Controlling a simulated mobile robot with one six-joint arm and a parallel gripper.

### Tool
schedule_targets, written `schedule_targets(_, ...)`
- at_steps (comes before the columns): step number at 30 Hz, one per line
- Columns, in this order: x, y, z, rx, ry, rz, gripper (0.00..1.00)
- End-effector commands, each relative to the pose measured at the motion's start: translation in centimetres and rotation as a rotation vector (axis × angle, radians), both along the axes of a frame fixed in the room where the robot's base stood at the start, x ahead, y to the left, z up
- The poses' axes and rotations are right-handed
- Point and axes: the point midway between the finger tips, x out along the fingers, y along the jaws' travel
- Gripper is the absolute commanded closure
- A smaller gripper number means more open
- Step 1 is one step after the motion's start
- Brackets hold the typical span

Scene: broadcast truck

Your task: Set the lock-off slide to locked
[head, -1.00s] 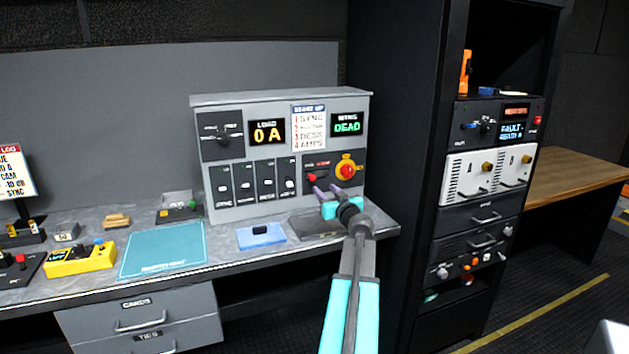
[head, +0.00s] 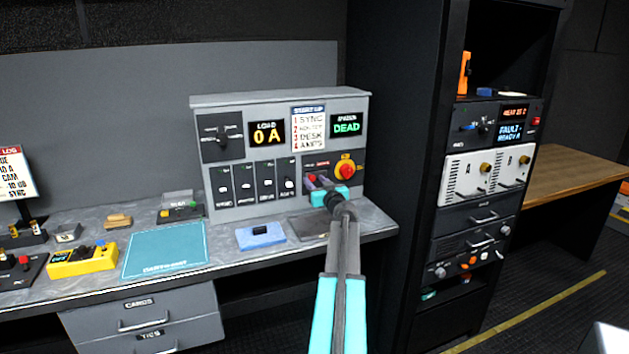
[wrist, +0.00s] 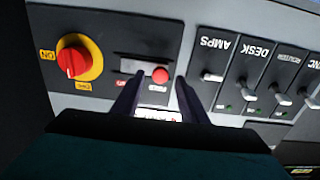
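The lock-off slide is a red knob (wrist: 160,75) in a dark slot on the grey power panel. In the wrist view, which shows the panel upside down, it sits at the slot's right end. My gripper (wrist: 153,88) is open, with its two dark fingers on either side of the knob's position; I cannot tell whether they touch it. In the head view my gripper (head: 318,182) is at the panel's lower right and partly covers the slide. The red rotary switch on a yellow disc (head: 345,171) is beside the slide.
Breaker switches (head: 264,183) labelled AMPS, DESK and others line the panel next to the slide. The panel displays read "0 A" and "DEAD". A blue object (head: 260,236) and a teal mat (head: 165,250) lie on the desk. A black rack (head: 400,150) stands close on the right.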

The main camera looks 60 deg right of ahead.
Motion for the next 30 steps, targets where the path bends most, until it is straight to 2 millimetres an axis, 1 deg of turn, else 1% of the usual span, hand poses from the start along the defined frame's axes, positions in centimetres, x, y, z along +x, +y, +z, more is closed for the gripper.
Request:
schedule_targets(1,0.43,-0.27,0.06,0.0,0.0,0.001,0.61)
schedule_targets(6,0.92,-0.56,0.02,0.0,0.0,0.002,0.61)
schedule_targets(16,0.96,-0.59,0.0,0.0,0.0,0.001,0.61)
schedule_targets(17,0.96,-0.59,0.0,0.0,0.0,0.001,0.64)
schedule_targets(18,0.96,-0.59,0.0,0.0,0.0,0.001,0.71)
schedule_targets(23,0.95,-0.59,0.01,0.0,0.0,0.001,0.98)
schedule_targets(24,0.95,-0.59,0.01,0.0,0.0,0.001,1.0)
schedule_targets(30,0.9,-0.67,-0.02,0.0,0.0,0.001,1.0)
